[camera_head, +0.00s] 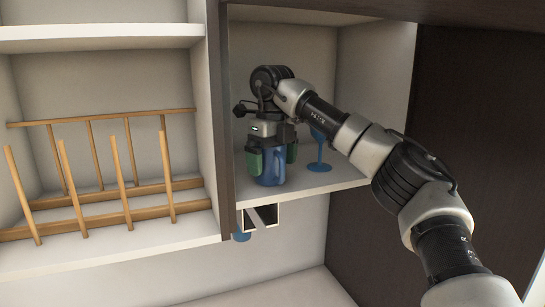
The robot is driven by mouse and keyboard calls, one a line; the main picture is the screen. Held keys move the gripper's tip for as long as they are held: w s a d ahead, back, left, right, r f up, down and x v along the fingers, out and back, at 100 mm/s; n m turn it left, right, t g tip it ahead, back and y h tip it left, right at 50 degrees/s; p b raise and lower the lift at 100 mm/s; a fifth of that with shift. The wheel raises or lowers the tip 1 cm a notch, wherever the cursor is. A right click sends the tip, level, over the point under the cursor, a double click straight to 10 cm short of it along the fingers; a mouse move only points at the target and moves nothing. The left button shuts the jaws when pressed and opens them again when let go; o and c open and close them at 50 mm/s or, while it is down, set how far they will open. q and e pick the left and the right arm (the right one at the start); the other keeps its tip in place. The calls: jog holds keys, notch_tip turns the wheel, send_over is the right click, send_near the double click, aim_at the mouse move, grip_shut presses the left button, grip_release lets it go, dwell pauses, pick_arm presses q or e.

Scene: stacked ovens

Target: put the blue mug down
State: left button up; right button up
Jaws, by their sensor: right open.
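The blue mug (270,172) stands upright on the bottom shelf of the open cabinet compartment, near its front edge. My right gripper (272,158) reaches in from the right and points down over the mug. Its green-padded fingers are apart, one on each side of the mug, and the gripper hides the mug's upper part. I cannot tell whether the fingers touch it. My left gripper is not in view.
A blue wine glass (320,152) stands right of the mug, partly behind my right arm. A wooden rack (110,195) fills the left compartment. The cabinet shelf (330,180) has free room at the right. A blue object (242,236) shows below the shelf.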

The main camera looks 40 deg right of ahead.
notch_tip(320, 180, up, 8)
dwell(0.5)
dwell(0.5)
